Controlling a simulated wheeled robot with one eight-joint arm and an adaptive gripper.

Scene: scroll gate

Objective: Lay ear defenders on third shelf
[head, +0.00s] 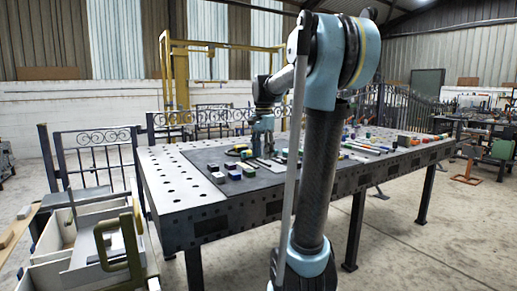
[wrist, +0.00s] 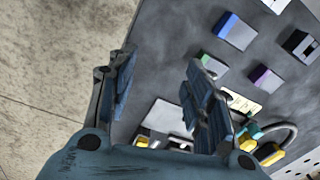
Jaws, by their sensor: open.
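What look like the ear defenders (wrist: 285,126), with yellow-and-black cups and a curved grey band, lie on the dark mat at the lower right of the wrist view. The right finger partly overlaps that area. In the head view a small yellow-and-black shape (head: 238,150) on the table, left of my gripper, seems to be them. My gripper (head: 263,143) is low over the table. In the wrist view my gripper (wrist: 160,82) is open, its fingers apart over the mat's edge, with nothing clearly held. I cannot make out which surface is the third shelf.
The perforated metal table (head: 172,182) carries a dark mat with several small coloured blocks (wrist: 238,32) around my gripper. A white unit with open drawers (head: 82,238) stands at the lower left. Metal gates (head: 95,150) stand behind it. Open concrete floor shows at the right.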

